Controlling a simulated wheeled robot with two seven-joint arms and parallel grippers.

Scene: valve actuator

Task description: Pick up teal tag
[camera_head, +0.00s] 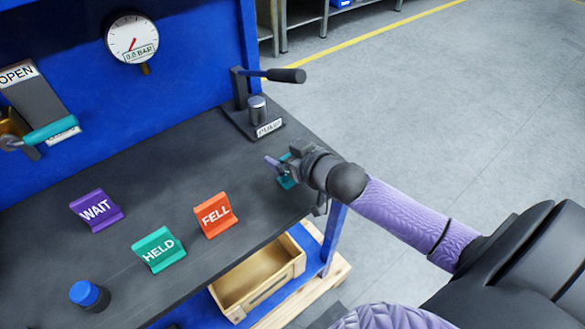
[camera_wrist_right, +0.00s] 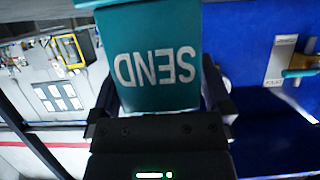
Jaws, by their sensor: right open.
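The teal tag, lettered SEND, fills the upper middle of the right wrist view (camera_wrist_right: 158,35), its lettering upside down. In the head view only a small part of the teal tag (camera_head: 287,183) shows, at the right side of the dark bench top, mostly hidden by my right gripper (camera_head: 281,168). My right gripper is open, with dark fingers on both sides of the tag in the wrist view (camera_wrist_right: 162,95). I cannot tell whether the fingers touch it. My left gripper is not in view.
Purple WAIT (camera_head: 96,210), green HELD (camera_head: 159,249) and orange FELL (camera_head: 215,214) tags stand on the bench (camera_head: 165,190). A blue-capped cylinder (camera_head: 89,295) is at front left. A lever fixture (camera_head: 255,110) stands behind my right gripper. A wooden crate (camera_head: 258,280) sits below.

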